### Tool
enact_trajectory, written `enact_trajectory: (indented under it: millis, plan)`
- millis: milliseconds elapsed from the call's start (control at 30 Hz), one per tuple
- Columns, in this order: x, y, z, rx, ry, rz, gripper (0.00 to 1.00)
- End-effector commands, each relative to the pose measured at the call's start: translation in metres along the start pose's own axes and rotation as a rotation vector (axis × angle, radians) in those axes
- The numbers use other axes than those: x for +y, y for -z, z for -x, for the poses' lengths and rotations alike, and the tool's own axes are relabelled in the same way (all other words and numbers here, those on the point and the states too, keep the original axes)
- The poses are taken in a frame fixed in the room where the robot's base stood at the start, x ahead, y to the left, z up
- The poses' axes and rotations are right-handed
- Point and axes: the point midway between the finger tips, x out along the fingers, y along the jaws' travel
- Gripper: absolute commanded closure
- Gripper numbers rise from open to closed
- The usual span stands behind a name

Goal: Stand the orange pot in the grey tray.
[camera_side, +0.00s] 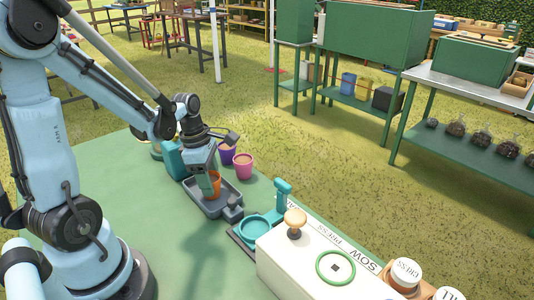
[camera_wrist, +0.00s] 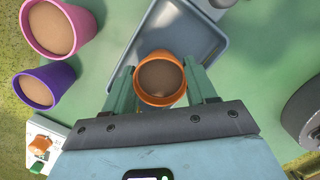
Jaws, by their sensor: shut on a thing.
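The orange pot (camera_side: 215,184) is upright and filled with brown soil, as the wrist view (camera_wrist: 160,97) shows from above. My gripper (camera_side: 211,186) is shut on it, with one green finger on each side of the pot in the wrist view (camera_wrist: 161,78). The grey tray (camera_side: 232,186) is a shallow rectangular tray on the green table. The pot is over the tray, within its outline in the side view. In the wrist view the tray (camera_wrist: 190,30) extends beyond the pot. I cannot tell whether the pot's base touches the tray floor.
A pink pot (camera_side: 243,166) and a purple pot (camera_side: 227,154) stand just behind the tray. A small grey object (camera_side: 233,208) is at the tray's near corner. A teal ring stand (camera_side: 262,228) and a white box (camera_side: 310,262) lie to the right.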

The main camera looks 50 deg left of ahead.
Motion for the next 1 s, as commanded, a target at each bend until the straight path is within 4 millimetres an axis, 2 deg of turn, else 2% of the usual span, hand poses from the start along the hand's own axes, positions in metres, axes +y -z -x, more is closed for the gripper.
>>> enact_trajectory:
  millis: [67,100,233,667,1000]
  plan:
    - [0.0,0.0,-0.002,0.0,0.0,0.0,0.8]
    - [0.0,0.0,-0.002,0.0,0.0,0.0,0.39]
    - [0.0,0.0,-0.002,0.0,0.0,0.0,0.19]
    - [0.0,0.0,0.004,0.0,0.0,0.0,0.18]
    - [0.0,0.0,0.043,0.0,0.0,0.0,0.18]
